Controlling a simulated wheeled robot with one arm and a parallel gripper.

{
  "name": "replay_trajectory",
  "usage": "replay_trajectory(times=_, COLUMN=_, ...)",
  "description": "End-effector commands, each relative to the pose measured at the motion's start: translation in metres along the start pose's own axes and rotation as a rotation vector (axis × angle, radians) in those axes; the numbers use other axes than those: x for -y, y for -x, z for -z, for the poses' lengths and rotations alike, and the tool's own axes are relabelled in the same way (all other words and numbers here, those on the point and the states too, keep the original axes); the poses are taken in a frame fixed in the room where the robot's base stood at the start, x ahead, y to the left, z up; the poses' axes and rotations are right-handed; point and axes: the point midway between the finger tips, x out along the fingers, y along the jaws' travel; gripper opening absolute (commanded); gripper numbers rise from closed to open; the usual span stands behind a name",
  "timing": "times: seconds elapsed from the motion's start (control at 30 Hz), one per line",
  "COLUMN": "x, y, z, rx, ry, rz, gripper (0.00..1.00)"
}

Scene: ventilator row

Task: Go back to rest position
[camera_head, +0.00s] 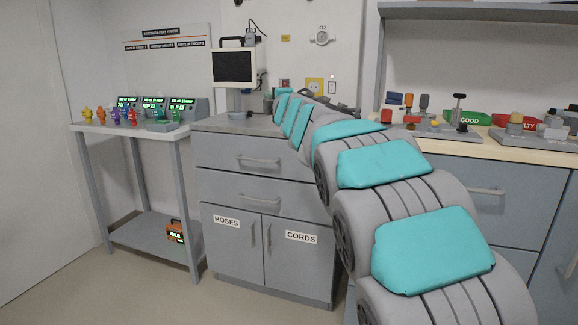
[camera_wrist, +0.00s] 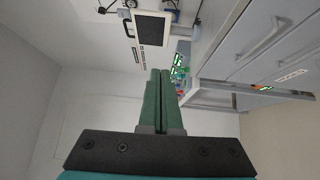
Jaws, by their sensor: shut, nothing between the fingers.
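My gripper (camera_wrist: 158,85) shows in the wrist view as two green fingers, pressed together with nothing between them. It is in free air, and the wrist view is turned on its side. In the head view my arm reaches from the lower right toward the cabinet with the monitor. The gripper itself is hidden behind the arm links there.
A grey cabinet (camera_head: 254,187) labelled HOSES and CORDS bears a monitor (camera_head: 235,67). A side table (camera_head: 105,128) at left holds small coloured items and lit green displays. At right, a counter (camera_head: 480,148) holds green and red bins. Floor at lower left is clear.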

Motion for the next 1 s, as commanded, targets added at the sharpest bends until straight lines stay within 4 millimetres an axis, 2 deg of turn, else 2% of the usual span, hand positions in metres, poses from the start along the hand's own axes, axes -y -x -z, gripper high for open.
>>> replay_trajectory(times=0.1, x=0.003, y=0.012, z=-0.021, rx=0.066, ry=-0.054, rz=0.019, gripper=0.0)
replay_trajectory(times=0.27, x=0.018, y=0.036, z=-0.059, rx=0.184, ry=-0.154, rz=0.066, gripper=0.0)
replay_trajectory(times=0.37, x=0.03, y=0.058, z=-0.085, rx=0.274, ry=-0.234, rz=0.097, gripper=0.0)
replay_trajectory(times=0.47, x=0.052, y=0.088, z=-0.113, rx=0.384, ry=-0.328, rz=0.147, gripper=0.0)
replay_trajectory(times=0.57, x=0.082, y=0.133, z=-0.143, rx=0.526, ry=-0.45, rz=0.212, gripper=0.0)
replay_trajectory(times=0.63, x=0.11, y=0.174, z=-0.16, rx=0.639, ry=-0.551, rz=0.269, gripper=0.0)
replay_trajectory(times=0.73, x=0.155, y=0.236, z=-0.173, rx=0.798, ry=-0.693, rz=0.364, gripper=0.0)
replay_trajectory(times=0.87, x=0.212, y=0.319, z=-0.169, rx=0.987, ry=-0.863, rz=0.496, gripper=0.0)
replay_trajectory(times=0.9, x=0.229, y=0.345, z=-0.164, rx=1.041, ry=-0.912, rz=0.538, gripper=0.0)
replay_trajectory(times=0.97, x=0.252, y=0.383, z=-0.153, rx=1.12, ry=-0.982, rz=0.603, gripper=0.0)
replay_trajectory(times=1.0, x=0.267, y=0.409, z=-0.143, rx=1.174, ry=-1.025, rz=0.652, gripper=0.0)
